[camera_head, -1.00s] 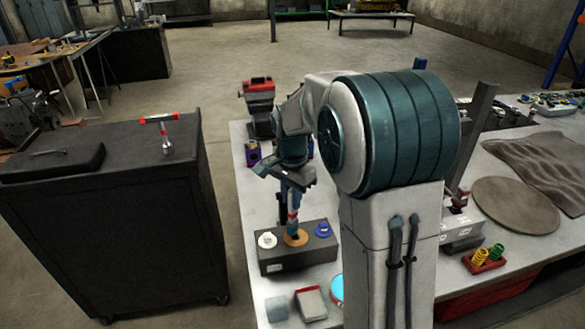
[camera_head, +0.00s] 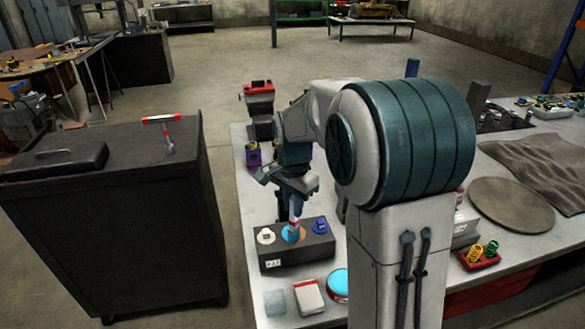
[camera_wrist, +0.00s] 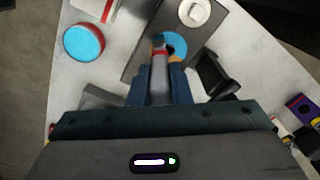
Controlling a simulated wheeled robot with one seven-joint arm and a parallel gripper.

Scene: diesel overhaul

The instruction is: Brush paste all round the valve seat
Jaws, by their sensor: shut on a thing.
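My gripper (camera_wrist: 161,88) is shut on the handle of a brush (camera_wrist: 160,72) with a red band, its bristle end over the valve seat. The valve seat (camera_wrist: 178,44) is a ring on a dark block (camera_wrist: 140,62). Its visible face is mostly blue with paste, and an orange-brown patch shows on the side nearest my gripper. The brush hides its left part. In the head view the valve seat (camera_head: 288,237) looks blue, with the brush (camera_head: 293,224) standing over it. An open tin of blue paste (camera_head: 338,286) stands in front of the block.
A white round piece (camera_head: 265,236) and a blue one (camera_head: 320,226) sit on the block beside the seat. A white-and-red box (camera_head: 309,297) and a translucent block (camera_head: 275,303) lie in front. A red vice (camera_head: 258,100) stands at the back.

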